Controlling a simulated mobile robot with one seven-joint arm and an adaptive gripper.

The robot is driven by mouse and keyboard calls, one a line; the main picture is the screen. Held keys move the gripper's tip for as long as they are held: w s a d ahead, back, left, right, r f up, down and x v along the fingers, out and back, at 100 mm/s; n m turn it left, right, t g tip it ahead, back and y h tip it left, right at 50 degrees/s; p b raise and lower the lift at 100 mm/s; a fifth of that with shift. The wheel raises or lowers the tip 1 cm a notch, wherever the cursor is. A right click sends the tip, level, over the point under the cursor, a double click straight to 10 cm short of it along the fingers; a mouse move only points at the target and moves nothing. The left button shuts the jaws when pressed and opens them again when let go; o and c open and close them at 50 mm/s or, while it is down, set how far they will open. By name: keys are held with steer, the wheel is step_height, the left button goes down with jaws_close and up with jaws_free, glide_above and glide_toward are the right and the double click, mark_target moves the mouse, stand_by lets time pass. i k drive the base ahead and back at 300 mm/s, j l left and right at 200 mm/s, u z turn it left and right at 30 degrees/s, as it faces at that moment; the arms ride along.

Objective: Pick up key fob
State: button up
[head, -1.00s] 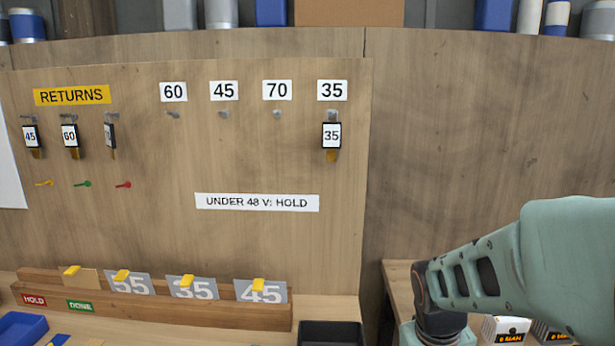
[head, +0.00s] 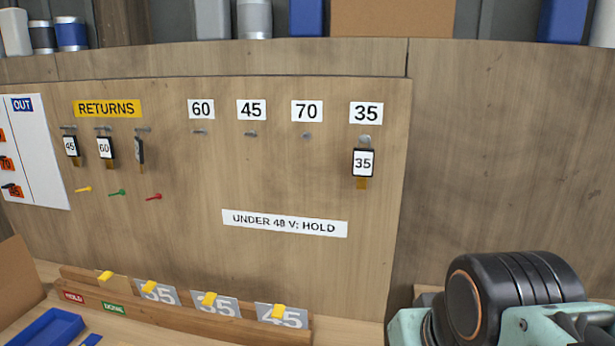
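Several key fobs hang on the wooden board in the head view. Under the yellow RETURNS label (head: 107,109) hang a fob marked 45 (head: 71,147), a fob marked 60 (head: 106,148) and a third fob (head: 139,151) turned edge-on, its number unreadable. A fob marked 35 (head: 363,163) hangs from the hook under the 35 label (head: 366,113). The hooks under the 60 (head: 201,109), 45 (head: 251,110) and 70 (head: 307,111) labels are bare. My arm shows at the lower right, away from the fobs; my gripper is not in view.
A wooden rack (head: 190,318) with HOLD and DONE labels holds grey number cards with yellow clips below the board. A blue tray (head: 45,328) sits at the lower left. Yellow, green and red pegs stick out under the returns. A white OUT sheet (head: 38,150) hangs at left.

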mark_target(138, 144)
steer(key=k+j+u, duration=0.15)
steer(key=k+j, duration=0.3)
steer(key=j, duration=0.15)
steer(key=j+u, duration=0.2)
steer(key=j, duration=0.55)
